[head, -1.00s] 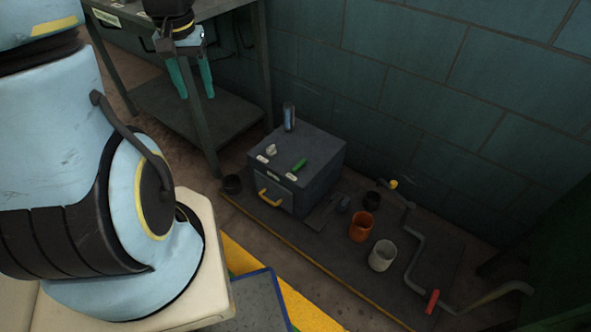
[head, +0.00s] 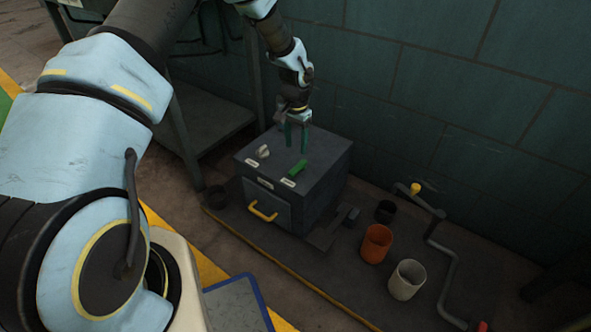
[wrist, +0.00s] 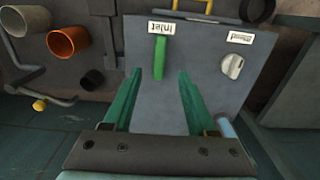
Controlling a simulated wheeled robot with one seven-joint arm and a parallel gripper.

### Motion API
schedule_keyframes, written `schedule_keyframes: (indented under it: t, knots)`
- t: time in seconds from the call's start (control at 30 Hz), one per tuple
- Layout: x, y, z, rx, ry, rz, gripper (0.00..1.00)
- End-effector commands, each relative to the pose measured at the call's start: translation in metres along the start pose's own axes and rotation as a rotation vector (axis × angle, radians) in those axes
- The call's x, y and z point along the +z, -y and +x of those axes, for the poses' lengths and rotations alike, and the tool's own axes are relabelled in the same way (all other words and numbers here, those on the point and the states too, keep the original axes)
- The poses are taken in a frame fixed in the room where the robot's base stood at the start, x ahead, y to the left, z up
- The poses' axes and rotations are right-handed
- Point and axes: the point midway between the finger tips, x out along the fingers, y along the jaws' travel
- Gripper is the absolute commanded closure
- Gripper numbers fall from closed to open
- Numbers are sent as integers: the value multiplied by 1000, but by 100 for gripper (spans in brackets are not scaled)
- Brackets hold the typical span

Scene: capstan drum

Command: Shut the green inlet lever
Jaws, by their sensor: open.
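The green inlet lever (head: 298,168) lies on top of a grey box (head: 330,158), behind a label. In the wrist view the lever (wrist: 160,58) stands beside the label reading "Inlet" (wrist: 160,28). My gripper (head: 297,149) is above the box top, pointing down, with green fingers apart and nothing between them. In the wrist view my gripper (wrist: 159,72) has its left fingertip close to the lever; I cannot tell whether they touch. A white knob (head: 263,151) sits left of the lever on the same top, also seen in the wrist view (wrist: 232,67).
The box front has a yellow handle (head: 263,213). An orange cup (head: 376,243), a white cup (head: 406,280) and a black cup (head: 385,211) stand to its right. A crank with a yellow knob (head: 415,188) is near the wall. A workbench stands at left.

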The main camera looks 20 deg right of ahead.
Motion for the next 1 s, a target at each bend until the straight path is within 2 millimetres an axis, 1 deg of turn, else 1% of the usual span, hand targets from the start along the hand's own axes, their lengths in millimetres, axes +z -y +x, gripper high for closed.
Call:
schedule_keyframes:
  t: [0.03, 0.3, 0.4, 0.5, 0.63, 0.9, 0.93, 1.0]
  knots:
    - [1, 0, 11, 1, 2, 0, 43]
    - [1, 0, 61, 1, 2, -1, 43]
    - [1, 0, 75, 1, 1, -3, 43]
    - [1, 0, 85, 0, -1, -2, 43]
    - [1, 1, 91, 0, -1, -2, 43]
    - [1, 1, 92, 0, -1, -2, 43]
    - [1, 1, 92, 0, -1, -2, 45]
    - [1, 1, 92, 0, -1, -3, 53]
